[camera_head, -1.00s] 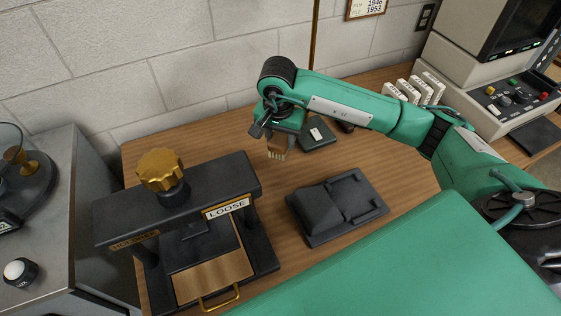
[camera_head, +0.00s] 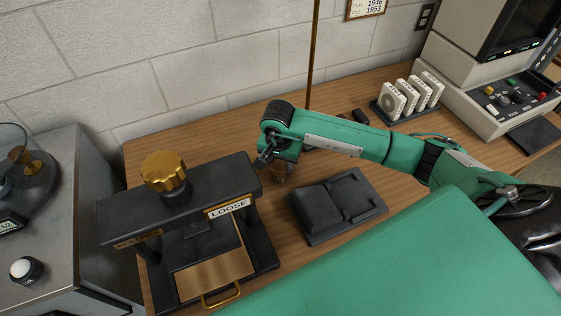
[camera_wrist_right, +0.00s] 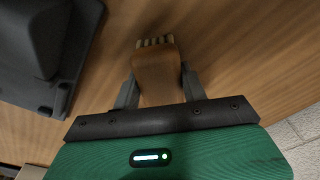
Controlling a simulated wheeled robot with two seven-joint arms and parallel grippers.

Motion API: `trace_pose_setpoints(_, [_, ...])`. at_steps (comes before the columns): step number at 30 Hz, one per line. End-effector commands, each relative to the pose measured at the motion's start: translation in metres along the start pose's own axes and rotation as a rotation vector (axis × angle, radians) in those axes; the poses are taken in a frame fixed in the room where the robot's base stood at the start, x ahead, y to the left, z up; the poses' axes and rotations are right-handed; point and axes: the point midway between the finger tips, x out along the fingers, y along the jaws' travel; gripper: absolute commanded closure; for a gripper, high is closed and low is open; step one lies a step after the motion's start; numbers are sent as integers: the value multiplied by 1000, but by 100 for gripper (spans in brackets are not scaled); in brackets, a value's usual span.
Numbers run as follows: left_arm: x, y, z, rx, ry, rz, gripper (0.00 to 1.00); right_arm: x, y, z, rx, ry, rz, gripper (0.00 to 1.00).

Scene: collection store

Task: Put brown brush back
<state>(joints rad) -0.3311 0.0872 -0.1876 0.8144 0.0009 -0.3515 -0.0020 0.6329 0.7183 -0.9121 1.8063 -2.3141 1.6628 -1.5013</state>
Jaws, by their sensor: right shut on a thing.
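The brown brush (camera_wrist_right: 156,78) is held between the two fingers of my right gripper (camera_wrist_right: 158,88) in the right wrist view, its pale bristle tufts pointing away from the palm. In the head view my right gripper (camera_head: 279,166) hangs over the desk, and only a small part of the brush (camera_head: 280,177) shows below it. A black tray (camera_head: 322,237) with a raised sloped block and a recessed part lies just right of and nearer than the gripper. I cannot tell whether the brush touches the desk. My left gripper is not in view.
A black press (camera_head: 180,196) with a gold knob and a LOOSE label stands to the left. Bare wooden desk (camera_head: 205,133) shows behind the press.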

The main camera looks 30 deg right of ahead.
Motion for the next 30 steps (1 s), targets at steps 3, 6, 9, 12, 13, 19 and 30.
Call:
trace_pose_setpoints(3, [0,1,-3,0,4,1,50,1,0,0,0,0,0,49])
trace_pose_setpoints(6, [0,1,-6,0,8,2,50,1,0,0,0,0,0,35])
trace_pose_setpoints(9, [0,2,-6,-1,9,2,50,1,0,0,0,0,1,35])
trace_pose_setpoints(12, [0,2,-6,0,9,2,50,1,0,0,0,0,1,35])
trace_pose_setpoints(13, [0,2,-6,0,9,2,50,1,0,0,0,0,1,35])
trace_pose_setpoints(19, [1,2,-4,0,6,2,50,-13,0,-1,-1,2,-1,35])
trace_pose_setpoints(30, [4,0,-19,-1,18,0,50,-90,-1,0,-1,3,-3,35])
